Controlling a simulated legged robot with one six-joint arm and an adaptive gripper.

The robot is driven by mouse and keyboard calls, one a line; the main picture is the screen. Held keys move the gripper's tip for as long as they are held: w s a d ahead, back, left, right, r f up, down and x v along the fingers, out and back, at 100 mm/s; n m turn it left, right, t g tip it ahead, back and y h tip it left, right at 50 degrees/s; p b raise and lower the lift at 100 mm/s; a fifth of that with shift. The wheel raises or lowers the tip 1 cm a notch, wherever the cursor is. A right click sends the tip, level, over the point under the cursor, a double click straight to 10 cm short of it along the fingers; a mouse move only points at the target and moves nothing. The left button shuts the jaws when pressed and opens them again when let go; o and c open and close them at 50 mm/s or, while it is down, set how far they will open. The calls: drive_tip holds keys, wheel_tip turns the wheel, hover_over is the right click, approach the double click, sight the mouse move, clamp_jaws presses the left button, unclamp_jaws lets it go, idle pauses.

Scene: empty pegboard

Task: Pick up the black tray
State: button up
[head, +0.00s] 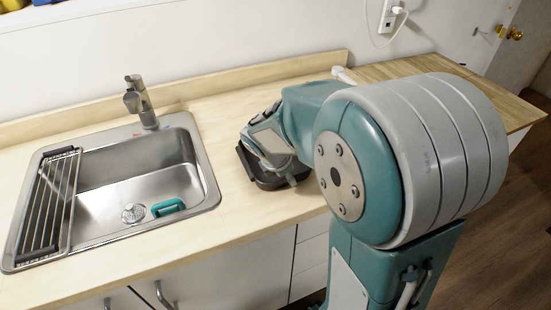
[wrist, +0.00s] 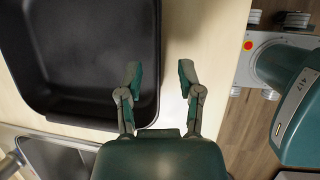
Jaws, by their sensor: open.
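The black tray (wrist: 85,55) fills the left of the wrist view, a rectangular pan with raised walls and an empty inside. In the head view the tray (head: 247,165) lies on the counter right of the sink, partly hidden under my arm. My gripper (wrist: 160,76) is open, with its two fingers apart. In the wrist view the left finger overlaps the tray's right-hand wall and the right finger is over bare counter outside it. I cannot tell whether either finger touches the tray. Nothing is held between the fingers.
A steel sink (head: 110,195) with a faucet (head: 140,103) is left of the tray. A drying rack (head: 48,205) lies across its left side, and a teal object (head: 168,208) lies inside. The light wood counter (head: 215,130) has free room behind the tray; a wall bounds its back.

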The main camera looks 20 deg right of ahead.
sight(294, 177)
drive_tip(key=shift+w+d+f, duration=0.25)
drive_tip(key=shift+d+f, duration=0.85)
drive_tip(key=shift+f, duration=0.1)
drive_tip(key=shift+w+a+f, duration=0.1)
drive_tip(key=shift+f, duration=0.25)
drive_tip(key=shift+a+f, duration=0.1)
drive_tip(key=shift+a, duration=0.45)
drive_tip(key=shift+d, duration=0.3)
clamp_jaws()
drive_tip(key=shift+d, duration=0.25)
drive_tip(key=shift+a, duration=0.15)
